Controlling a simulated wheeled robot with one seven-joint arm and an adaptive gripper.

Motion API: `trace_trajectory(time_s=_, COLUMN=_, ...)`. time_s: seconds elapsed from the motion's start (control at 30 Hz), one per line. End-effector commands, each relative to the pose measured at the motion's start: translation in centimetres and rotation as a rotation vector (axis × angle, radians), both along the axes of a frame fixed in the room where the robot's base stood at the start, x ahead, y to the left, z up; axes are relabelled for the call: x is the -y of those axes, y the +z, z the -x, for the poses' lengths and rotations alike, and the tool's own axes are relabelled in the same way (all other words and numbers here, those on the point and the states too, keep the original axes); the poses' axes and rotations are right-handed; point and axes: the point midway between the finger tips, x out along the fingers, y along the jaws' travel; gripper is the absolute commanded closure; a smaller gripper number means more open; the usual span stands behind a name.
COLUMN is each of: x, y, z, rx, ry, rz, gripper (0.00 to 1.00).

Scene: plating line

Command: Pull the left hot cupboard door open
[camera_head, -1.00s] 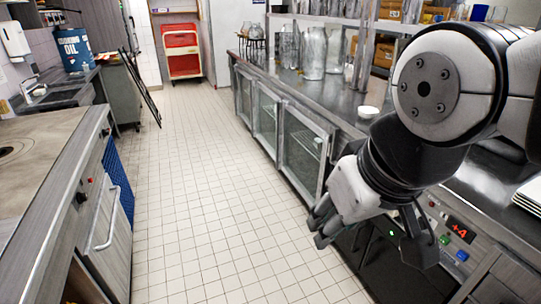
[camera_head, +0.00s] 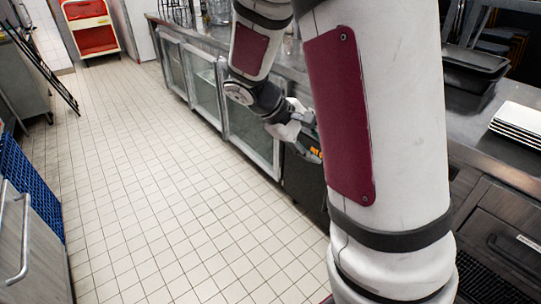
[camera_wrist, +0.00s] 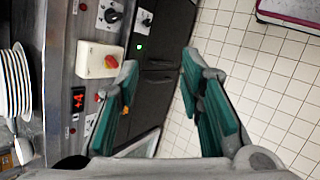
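The hot cupboard's left door (camera_wrist: 150,98) is a dark flat panel, lower in the sideways wrist view; it looks shut. Another dark door (camera_wrist: 165,28) lies above it in that view, with a seam between them. Narrow dark bars that look like handles lie near the seam. My gripper (camera_wrist: 160,62) is open and empty, its teal-padded fingers spread either side of the seam area; I cannot tell how far it is from the door. In the head view the dark door (camera_head: 303,180) shows beside the gripper (camera_head: 310,128), which my arm partly hides.
A control panel (camera_wrist: 92,85) with knobs, a red switch and a red display borders the doors. Glass-fronted fridge doors (camera_head: 252,130) stand left of the cupboard. Stacked white plates (camera_head: 518,122) sit on the counter. The tiled floor (camera_head: 165,190) is clear.

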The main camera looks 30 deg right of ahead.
Motion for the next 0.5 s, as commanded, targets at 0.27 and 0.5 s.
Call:
trace_trajectory(time_s=0.27, x=6.8, y=-11.4, z=-5.4, rx=-0.268, ry=0.136, rz=0.237, gripper=0.65)
trace_trajectory(time_s=0.5, x=11.7, y=-21.2, z=-9.1, rx=-0.493, ry=0.309, rz=0.428, gripper=0.65)
